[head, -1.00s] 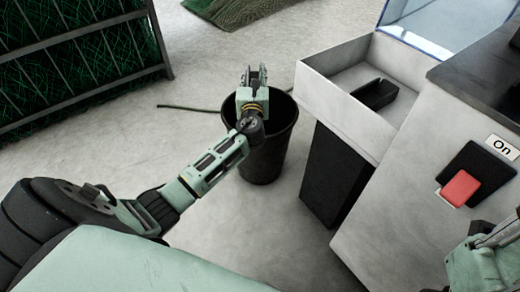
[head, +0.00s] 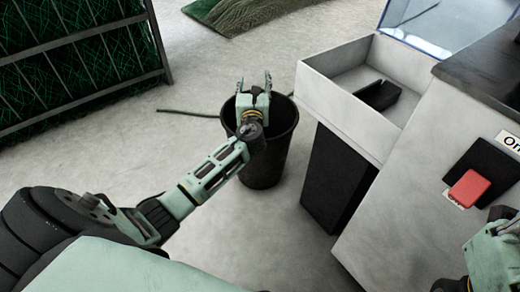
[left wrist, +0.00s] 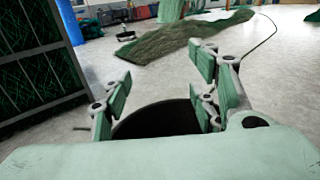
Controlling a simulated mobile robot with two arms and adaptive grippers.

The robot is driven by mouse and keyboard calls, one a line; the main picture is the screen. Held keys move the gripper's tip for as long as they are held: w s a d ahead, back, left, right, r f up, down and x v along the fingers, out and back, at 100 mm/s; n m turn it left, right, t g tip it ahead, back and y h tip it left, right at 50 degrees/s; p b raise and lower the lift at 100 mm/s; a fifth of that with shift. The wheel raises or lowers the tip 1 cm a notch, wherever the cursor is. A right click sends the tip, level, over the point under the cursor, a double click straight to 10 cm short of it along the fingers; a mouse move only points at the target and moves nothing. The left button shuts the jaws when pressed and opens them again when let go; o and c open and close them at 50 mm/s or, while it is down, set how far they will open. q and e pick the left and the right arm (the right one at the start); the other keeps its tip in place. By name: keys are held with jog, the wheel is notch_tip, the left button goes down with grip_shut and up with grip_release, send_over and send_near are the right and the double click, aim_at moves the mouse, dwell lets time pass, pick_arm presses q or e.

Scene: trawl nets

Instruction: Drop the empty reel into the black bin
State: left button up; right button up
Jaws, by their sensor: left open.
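The black bin (head: 268,165) stands on the floor in the middle of the head view. My left gripper (head: 253,80) is over the bin's mouth, open, with nothing between its fingers. In the left wrist view the open fingers (left wrist: 160,100) spread above the dark mouth of the bin (left wrist: 155,120). I do not see the empty reel in any view, and the inside of the bin is too dark to make out. Part of my right arm (head: 492,255) shows at the lower right edge of the head view; its fingertips are not visible.
A grey machine with an open tray (head: 330,95) stands right of the bin, a black piece (head: 378,95) lying in the tray. Its red switch (head: 469,188) is at the right. A rack with green netting (head: 75,60) stands left.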

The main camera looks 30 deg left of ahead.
pick_arm(q)
jog(key=shift+f, duration=0.1)
jog(key=v, duration=1.2)
